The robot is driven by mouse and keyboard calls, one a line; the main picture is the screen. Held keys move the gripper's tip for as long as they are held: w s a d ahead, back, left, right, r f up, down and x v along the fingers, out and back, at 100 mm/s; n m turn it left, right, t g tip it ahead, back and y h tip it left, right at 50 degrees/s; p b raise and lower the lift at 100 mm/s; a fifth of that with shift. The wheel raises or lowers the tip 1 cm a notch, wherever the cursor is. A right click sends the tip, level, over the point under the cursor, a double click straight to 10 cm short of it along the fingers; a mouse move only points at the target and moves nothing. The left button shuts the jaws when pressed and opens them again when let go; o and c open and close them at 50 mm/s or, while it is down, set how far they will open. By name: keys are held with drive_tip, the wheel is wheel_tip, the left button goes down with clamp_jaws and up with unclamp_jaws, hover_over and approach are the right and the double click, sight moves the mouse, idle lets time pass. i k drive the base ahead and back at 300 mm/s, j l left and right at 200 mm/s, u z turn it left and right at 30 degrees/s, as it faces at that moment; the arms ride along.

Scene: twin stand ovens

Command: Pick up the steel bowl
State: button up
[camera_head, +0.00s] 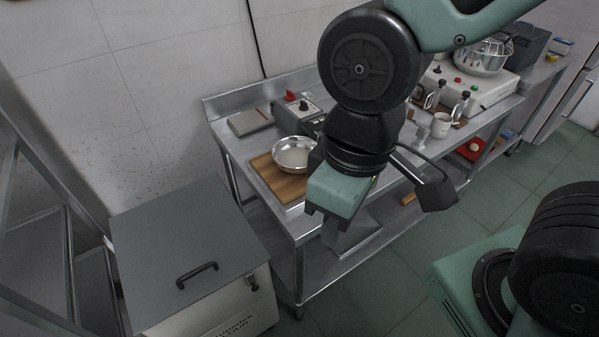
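The steel bowl (293,153) is round and shiny and looks empty. It sits on a wooden cutting board (283,184) near the left end of the steel table. My gripper (330,222) hangs to the right of and nearer than the bowl, pointing down by the table's front edge. My arm passes close to the bowl's right edge in the picture. The gripper's fingertips are not clearly visible, so I cannot tell whether it is open or shut. I see nothing held in it.
The steel table (238,149) carries a flat grey scale-like item (250,122) and a grey box with a red knob (297,112) behind the bowl. A mug (440,126) and a larger bowl-like vessel (482,58) stand farther right. A grey-lidded chest (188,250) stands at left front.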

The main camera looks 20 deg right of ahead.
sight(290, 155)
drive_tip(key=l+u, duration=0.15)
drive_tip(key=u, duration=1.3)
drive_tip(key=k+l, duration=0.2)
drive_tip(key=l, duration=0.2)
drive_tip(key=k+l+u, duration=0.1)
drive_tip(key=l, duration=0.3)
drive_tip(key=k+l, duration=0.5)
drive_tip(key=l, duration=0.3)
drive_tip(key=u, duration=0.05)
